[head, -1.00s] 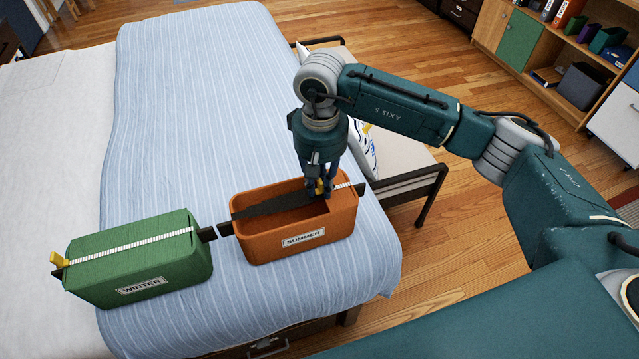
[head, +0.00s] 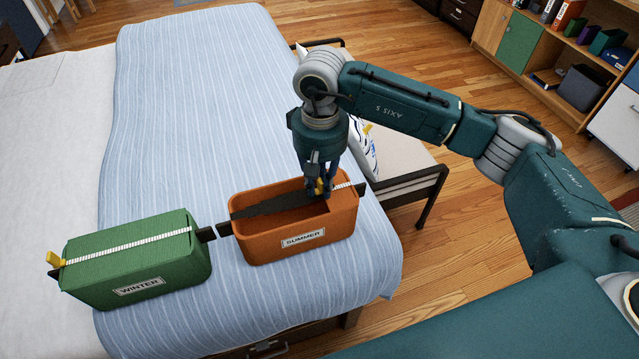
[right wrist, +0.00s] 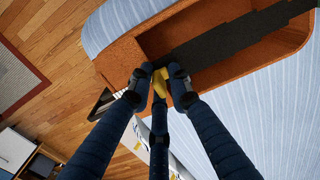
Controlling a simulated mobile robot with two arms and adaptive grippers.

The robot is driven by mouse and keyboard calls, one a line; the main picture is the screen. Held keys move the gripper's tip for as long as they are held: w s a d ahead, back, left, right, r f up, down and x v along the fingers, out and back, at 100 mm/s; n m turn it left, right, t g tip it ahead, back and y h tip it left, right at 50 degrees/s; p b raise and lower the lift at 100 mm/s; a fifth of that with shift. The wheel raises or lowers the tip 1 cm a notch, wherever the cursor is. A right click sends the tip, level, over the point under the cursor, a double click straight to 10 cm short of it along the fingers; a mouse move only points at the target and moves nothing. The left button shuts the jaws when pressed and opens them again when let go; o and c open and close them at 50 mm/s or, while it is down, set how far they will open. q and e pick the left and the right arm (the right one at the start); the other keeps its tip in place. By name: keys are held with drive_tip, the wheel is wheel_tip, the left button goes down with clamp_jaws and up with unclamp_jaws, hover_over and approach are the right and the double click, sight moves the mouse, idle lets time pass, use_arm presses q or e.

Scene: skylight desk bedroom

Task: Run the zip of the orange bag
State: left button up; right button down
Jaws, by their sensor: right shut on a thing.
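The orange bag (head: 292,240), labelled SUMMER, stands on the bed near its right front edge. Its top is open over most of its length, with a dark flap inside. A short white zip track shows closed at its right end. My right gripper (head: 319,188) points down at the right part of the zip line, shut on the yellow zip pull. In the right wrist view the yellow pull (right wrist: 160,82) sits between the fingertips, and the orange bag (right wrist: 125,62) lies beyond them. My left gripper is not in view.
A green bag (head: 137,270), labelled WINTER, stands left of the orange one, its white zip track closed and its yellow pull (head: 54,260) at the left end. A bench (head: 405,185) stands right of the bed. The striped bedcover (head: 205,100) behind is clear.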

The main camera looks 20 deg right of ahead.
drive_tip(key=shift+s+f, duration=0.2)
drive_tip(key=shift+f, duration=0.1)
